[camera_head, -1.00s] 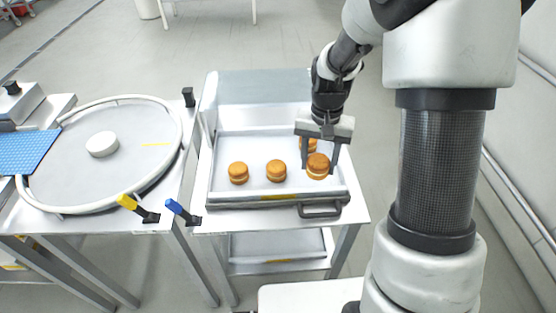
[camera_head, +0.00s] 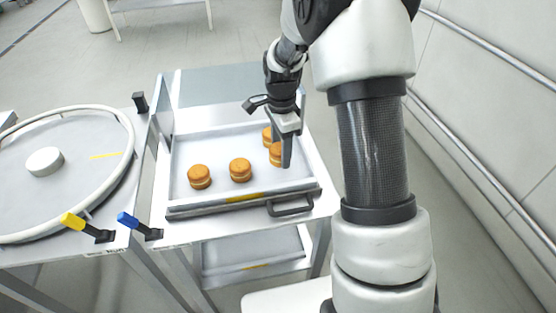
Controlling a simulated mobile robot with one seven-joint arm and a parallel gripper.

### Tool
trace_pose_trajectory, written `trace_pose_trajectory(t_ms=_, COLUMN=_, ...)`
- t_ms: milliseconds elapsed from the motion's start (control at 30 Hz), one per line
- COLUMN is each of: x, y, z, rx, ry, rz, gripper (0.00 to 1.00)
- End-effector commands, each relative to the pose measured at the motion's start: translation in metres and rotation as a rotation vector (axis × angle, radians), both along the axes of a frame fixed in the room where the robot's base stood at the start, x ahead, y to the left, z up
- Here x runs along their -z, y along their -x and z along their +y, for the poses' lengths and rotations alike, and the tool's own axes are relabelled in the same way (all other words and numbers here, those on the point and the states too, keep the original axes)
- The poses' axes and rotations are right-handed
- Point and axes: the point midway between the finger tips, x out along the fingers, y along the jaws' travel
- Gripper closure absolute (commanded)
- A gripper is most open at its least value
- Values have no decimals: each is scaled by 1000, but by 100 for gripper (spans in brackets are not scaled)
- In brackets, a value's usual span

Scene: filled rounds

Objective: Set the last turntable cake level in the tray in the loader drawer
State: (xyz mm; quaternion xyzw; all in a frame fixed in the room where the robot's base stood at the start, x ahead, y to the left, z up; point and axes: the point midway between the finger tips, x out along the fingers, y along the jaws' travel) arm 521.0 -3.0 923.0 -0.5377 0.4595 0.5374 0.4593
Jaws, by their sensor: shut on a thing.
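My gripper (camera_head: 284,158) is over the right part of the shallow metal tray (camera_head: 185,207) in the loader drawer. It is seen nearly side-on and is shut on an orange-brown cake (camera_head: 275,155). A finger hides part of this cake. I cannot tell whether the cake touches the tray floor or sits just above it. Two more cakes stand level at the front of the tray, one at left (camera_head: 199,177) and one in the middle (camera_head: 240,170). Another cake (camera_head: 267,135) stands behind the held one, partly hidden. The turntable (camera_head: 95,178) at left shows no cake in its visible part.
A white round hub (camera_head: 44,161) sits on the turntable. A yellow-handled lever (camera_head: 73,221) and a blue-handled lever (camera_head: 128,220) stand at the front edges. The drawer has a dark front handle (camera_head: 291,207). The tray's left back floor is clear. A lower shelf (camera_head: 250,252) is below.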

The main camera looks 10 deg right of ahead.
Motion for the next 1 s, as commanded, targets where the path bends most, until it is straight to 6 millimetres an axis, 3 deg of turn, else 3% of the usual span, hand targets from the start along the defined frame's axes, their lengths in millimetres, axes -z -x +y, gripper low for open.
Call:
trace_pose_trajectory(t_ms=233, x=33, y=1, z=0, rx=1, ry=-1, rz=3, gripper=62)
trace_pose_trajectory(t_ms=633, x=40, y=0, z=0, rx=-1, ry=0, rz=1, gripper=62)
trace_pose_trajectory(t_ms=667, x=38, y=1, z=0, rx=-1, ry=0, rz=1, gripper=47)
trace_pose_trajectory(t_ms=733, x=38, y=1, z=0, rx=-1, ry=0, rz=1, gripper=35)
trace_pose_trajectory(t_ms=1000, x=38, y=1, z=0, rx=-1, ry=0, rz=1, gripper=34)
